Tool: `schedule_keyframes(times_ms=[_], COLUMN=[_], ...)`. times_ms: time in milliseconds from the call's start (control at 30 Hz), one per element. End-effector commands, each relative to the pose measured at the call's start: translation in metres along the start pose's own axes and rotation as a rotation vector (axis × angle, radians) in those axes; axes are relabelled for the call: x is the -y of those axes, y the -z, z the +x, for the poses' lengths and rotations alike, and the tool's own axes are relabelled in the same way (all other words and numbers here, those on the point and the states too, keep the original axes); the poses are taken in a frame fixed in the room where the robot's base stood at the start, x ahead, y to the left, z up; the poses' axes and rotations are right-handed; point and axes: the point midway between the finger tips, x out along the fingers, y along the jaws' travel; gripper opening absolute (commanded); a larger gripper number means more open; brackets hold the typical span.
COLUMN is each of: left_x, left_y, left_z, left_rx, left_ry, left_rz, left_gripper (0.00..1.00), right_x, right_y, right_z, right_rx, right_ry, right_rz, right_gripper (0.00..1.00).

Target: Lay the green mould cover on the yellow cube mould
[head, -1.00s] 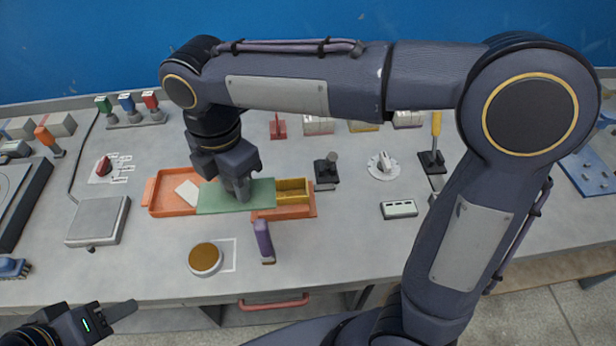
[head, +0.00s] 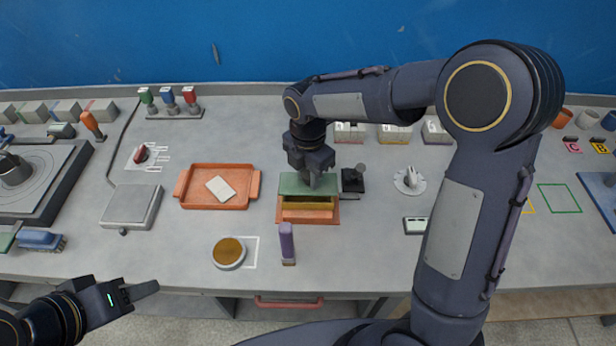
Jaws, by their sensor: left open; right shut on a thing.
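The green mould cover (head: 292,186) is a flat plate in the grip of my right gripper (head: 314,182), which is shut on it. It is over the back part of the yellow cube mould (head: 308,203), whose front part shows in front of the cover. I cannot tell whether the cover touches the mould. The mould stands on an orange base plate (head: 308,216). My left gripper (head: 132,296) is open and empty at the lower left, in front of the table edge.
An orange tray (head: 250,203) with a white card lies left of the mould. A purple-handled tool (head: 287,243) and a round brown-topped pot (head: 229,252) are in front. A black switch device (head: 353,179) stands close on the right.

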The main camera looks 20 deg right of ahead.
Motion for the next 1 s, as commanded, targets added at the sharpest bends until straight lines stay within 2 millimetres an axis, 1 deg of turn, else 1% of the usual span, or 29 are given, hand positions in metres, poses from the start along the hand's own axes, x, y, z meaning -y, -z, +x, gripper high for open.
schedule_keyframes(times_ms=[33, 133, 400, 800, 900, 933, 1000], left_x=[0.0, 0.0, 0.0, 0.003, 0.003, 0.003, 0.003], left_y=[0.0, 0.0, 0.0, -0.003, -0.003, -0.003, -0.003], left_z=[0.0, -0.001, 0.0, 0.007, 0.006, 0.006, 0.006], left_rx=[0.0, 0.0, 0.0, 0.0, 0.0, 0.0, 0.0], left_ry=[0.0, 0.0, 0.0, 0.0, 0.0, 0.0, 0.0], left_rz=[0.0, 0.0, 0.0, 0.0, 0.0, 0.0, 0.0], left_gripper=[0.45, 0.45, 0.45, 0.45, 0.45, 0.45, 0.45], right_x=[0.001, 0.0, 0.0, 0.0, 0.0, 0.0, 0.0], right_y=[0.001, 0.001, 0.001, 0.001, 0.001, 0.001, 0.001], right_z=[0.008, 0.017, 0.019, 0.031, 0.03, 0.03, 0.03], right_rx=[0.0, -0.001, 0.0, -0.001, 0.0, 0.0, 0.0], right_ry=[0.004, 0.002, -0.001, -0.001, -0.001, -0.001, -0.001], right_rz=[-0.001, -0.002, -0.001, 0.0, 0.0, 0.0, 0.0], right_gripper=[0.05, 0.05, 0.05, 0.05, 0.05, 0.29, 0.38])
